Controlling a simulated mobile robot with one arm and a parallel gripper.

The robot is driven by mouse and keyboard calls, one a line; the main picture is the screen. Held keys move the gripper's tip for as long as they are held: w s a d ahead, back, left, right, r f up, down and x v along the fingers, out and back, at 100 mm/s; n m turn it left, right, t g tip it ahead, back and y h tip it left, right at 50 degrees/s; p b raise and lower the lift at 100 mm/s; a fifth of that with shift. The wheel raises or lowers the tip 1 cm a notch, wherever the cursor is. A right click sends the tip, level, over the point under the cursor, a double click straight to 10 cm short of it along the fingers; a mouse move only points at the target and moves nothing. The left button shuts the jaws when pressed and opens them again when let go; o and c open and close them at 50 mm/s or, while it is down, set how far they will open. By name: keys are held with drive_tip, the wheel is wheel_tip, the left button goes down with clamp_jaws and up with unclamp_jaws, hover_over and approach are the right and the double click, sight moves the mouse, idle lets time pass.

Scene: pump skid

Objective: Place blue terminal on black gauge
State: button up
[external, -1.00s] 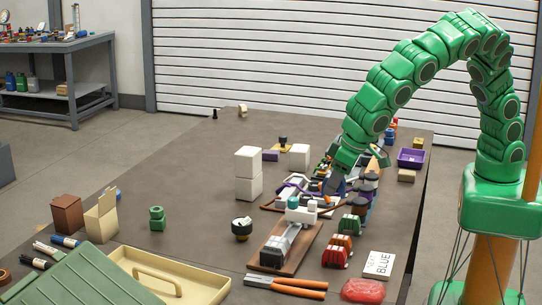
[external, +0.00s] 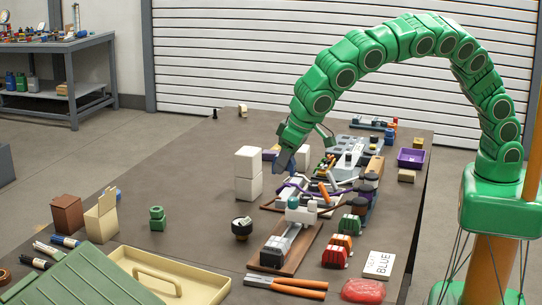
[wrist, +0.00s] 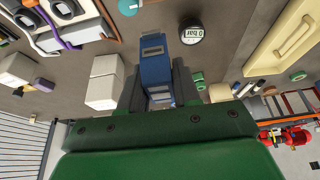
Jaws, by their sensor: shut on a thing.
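The blue terminal (wrist: 156,62) is a blue block with light ends, held between the dark fingers of my gripper (wrist: 158,85) in the wrist view. My gripper (external: 285,158) is shut on it, above the table beside the white blocks in the external view; the terminal is small and hard to make out there. The black gauge (external: 242,229) is a short round black body with a white face, standing on the table nearer the camera than my gripper. In the wrist view the gauge (wrist: 191,35) shows its dial marked "0 bar", just right of and beyond the terminal. They are apart.
Two stacked white blocks (external: 248,174) stand close to my gripper's left. A green fitting (external: 157,218) stands left of the gauge, and a grey device on a brown board (external: 290,262) lies to its right. Bare table surrounds the gauge.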

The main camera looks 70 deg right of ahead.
drive_tip(key=shift+w+a+f, duration=1.05)
drive_tip(key=shift+w+f, duration=0.25)
drive_tip(key=shift+w, duration=0.1)
drive_tip(key=shift+w+a+f, duration=1)
drive_tip(key=shift+w+f, duration=0.35)
drive_tip(key=shift+w+a+f, duration=1.05)
drive_tip(key=shift+w+f, duration=0.25)
drive_tip(key=shift+w, duration=0.1)
drive_tip(key=shift+w+a+f, duration=0.1)
drive_tip(key=shift+w+a, duration=0.05)
drive_tip(key=shift+w, duration=0.05)
drive_tip(key=shift+w+a+f, duration=0.15)
drive_tip(key=shift+w+f, duration=0.05)
drive_tip(key=shift+f, duration=1.75)
